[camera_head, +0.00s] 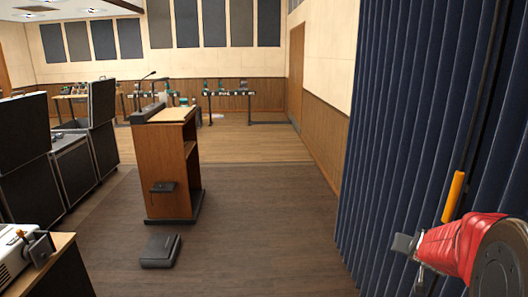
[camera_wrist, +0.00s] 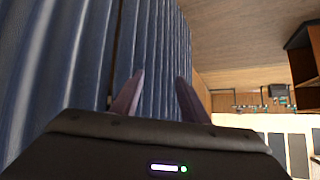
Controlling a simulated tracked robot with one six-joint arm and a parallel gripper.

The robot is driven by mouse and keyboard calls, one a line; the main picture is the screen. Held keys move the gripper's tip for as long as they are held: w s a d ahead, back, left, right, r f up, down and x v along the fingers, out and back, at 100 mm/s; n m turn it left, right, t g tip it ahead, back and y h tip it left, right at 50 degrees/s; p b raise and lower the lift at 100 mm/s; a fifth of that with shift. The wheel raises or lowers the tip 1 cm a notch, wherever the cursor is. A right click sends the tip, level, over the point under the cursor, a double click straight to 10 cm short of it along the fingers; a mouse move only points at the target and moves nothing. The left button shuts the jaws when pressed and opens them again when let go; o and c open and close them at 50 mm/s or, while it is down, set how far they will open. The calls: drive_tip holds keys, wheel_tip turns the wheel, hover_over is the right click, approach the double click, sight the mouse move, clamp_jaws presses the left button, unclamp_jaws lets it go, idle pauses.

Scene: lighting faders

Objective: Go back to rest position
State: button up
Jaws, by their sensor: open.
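My gripper (camera_wrist: 162,92) shows in the wrist view, with its two dark purple fingers apart and nothing between them. It is close to a dark blue pleated curtain (camera_wrist: 60,65), which fills the left of that view. In the head view, part of my red arm is at the lower right, in front of the same curtain (camera_head: 400,130). No lighting faders can be made out for certain in either view.
A wooden lectern (camera_head: 168,165) with a microphone stands left of centre, a black box (camera_head: 160,251) on the floor before it. Dark cases (camera_head: 75,165) line the left. A white projector (camera_head: 14,250) is at lower left. The floor (camera_head: 270,225) between lectern and curtain is clear.

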drive_tip(key=s+a+r+n+g+y, duration=0.1)
drive_tip(key=s+a+r+n+y, duration=0.1)
drive_tip(key=s+a, duration=1.2)
drive_tip(key=s+a+r+n+g+y, duration=0.2)
drive_tip(key=s+a+r+n, duration=0.1)
drive_tip(key=s+a, duration=1.1)
drive_tip(key=shift+s+a+r+n+g+y, duration=0.3)
drive_tip(key=shift+s+a+r+n+y, duration=0.1)
drive_tip(key=shift+a+n, duration=0.55)
drive_tip(key=shift+w, duration=0.1)
